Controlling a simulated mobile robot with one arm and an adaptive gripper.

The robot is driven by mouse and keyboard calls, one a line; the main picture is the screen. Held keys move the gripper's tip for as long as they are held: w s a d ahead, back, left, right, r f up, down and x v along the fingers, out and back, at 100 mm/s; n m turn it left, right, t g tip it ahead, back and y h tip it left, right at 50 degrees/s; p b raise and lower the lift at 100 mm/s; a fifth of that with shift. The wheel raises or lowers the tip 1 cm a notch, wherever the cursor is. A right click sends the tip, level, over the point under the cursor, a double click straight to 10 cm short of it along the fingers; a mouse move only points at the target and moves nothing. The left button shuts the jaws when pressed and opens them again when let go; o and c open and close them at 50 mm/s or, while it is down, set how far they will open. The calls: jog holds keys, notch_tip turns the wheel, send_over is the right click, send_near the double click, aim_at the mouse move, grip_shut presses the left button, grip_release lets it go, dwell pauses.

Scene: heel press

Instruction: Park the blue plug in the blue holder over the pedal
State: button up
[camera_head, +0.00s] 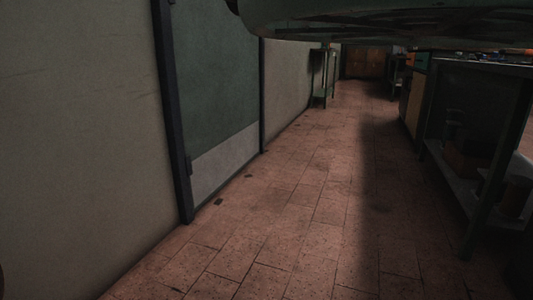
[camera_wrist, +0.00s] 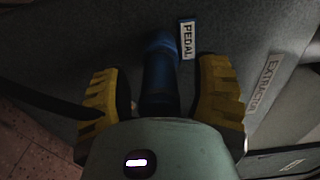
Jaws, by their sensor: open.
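In the wrist view my gripper (camera_wrist: 160,88) is open. Its two yellow fingers stand left and right of a dark blue cylindrical piece (camera_wrist: 160,75), with a dark gap on either side. The blue piece has a wider rounded upper end, close to the white PEDAL label (camera_wrist: 187,40) on a grey surface. I cannot tell plug from holder in it, and its lower end is hidden behind my gripper's body. A dark cable (camera_wrist: 45,102) runs in from the left towards the left finger. None of these shows in the head view.
An EXTRACTOR label (camera_wrist: 263,84) lies right of the right finger on the same grey panel (camera_wrist: 100,35). The head view shows a clear tiled floor (camera_head: 290,220), a green door (camera_head: 218,75) on the left and a bench (camera_head: 470,185) with a low shelf on the right.

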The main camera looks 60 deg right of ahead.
jog(key=shift+x, duration=0.8)
jog(key=shift+d, duration=0.1)
jog(key=shift+o, duration=0.2)
jog(key=shift+s+b, duration=0.1)
jog(key=shift+b, duration=0.2)
dwell(0.3)
grip_shut()
dwell(0.4)
jog(key=shift+s+r, duration=0.1)
jog(key=shift+s, duration=0.1)
jog(key=shift+v, duration=1.15)
jog(key=shift+s, duration=0.1)
jog(key=shift+p+v, duration=0.35)
jog(key=shift+v, duration=1.25)
